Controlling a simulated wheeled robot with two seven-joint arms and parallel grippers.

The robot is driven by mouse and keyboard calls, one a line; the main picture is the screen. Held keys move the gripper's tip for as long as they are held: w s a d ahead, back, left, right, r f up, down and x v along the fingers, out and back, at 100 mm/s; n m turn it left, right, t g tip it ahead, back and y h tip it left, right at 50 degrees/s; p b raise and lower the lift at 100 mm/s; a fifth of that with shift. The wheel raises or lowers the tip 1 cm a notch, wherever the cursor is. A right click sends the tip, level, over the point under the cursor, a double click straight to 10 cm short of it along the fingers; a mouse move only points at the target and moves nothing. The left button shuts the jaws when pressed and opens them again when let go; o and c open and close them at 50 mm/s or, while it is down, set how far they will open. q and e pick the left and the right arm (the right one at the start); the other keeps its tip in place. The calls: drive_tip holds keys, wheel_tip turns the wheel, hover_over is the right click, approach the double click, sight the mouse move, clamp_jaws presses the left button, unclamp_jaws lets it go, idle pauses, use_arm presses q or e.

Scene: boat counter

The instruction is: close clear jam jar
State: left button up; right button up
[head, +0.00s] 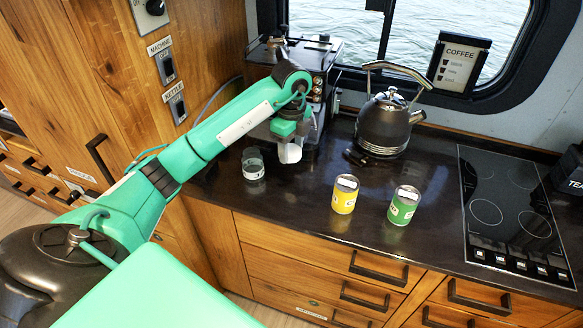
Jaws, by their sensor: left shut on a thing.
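A small clear jar (253,168) stands upright on the dark counter, left of my left gripper. Its pale rim shows at the top; I cannot tell for sure whether anything covers it. My left gripper (290,154) is low over the counter in front of the coffee machine, to the right of the jar and apart from it. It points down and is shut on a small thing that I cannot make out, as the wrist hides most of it. No separate lid shows clearly. My right gripper is not in view.
A yellow can (344,197) and a green can (402,208) stand to the right. A dark kettle (384,126) stands behind them, the coffee machine (320,62) behind my gripper. A cooktop (512,215) is at the right.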

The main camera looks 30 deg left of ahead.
sight(295, 154)
use_arm(q)
drive_tip(key=shift+r, duration=1.65)
drive_tip(key=m, duration=0.1)
drive_tip(key=d+m, duration=0.1)
drive_tip(key=m, duration=0.2)
drive_tip(key=shift+s+d+f+m, duration=0.25)
drive_tip(key=shift+d+f+m, duration=0.05)
drive_tip(key=s+d+f+n, duration=0.4)
drive_tip(key=s+d+n, duration=0.2)
drive_tip(key=n, duration=0.5)
drive_tip(key=s+d+f+n, duration=0.4)
drive_tip(key=s+d+n, duration=0.3)
drive_tip(key=n, duration=0.5)
drive_tip(key=shift+w, duration=0.1)
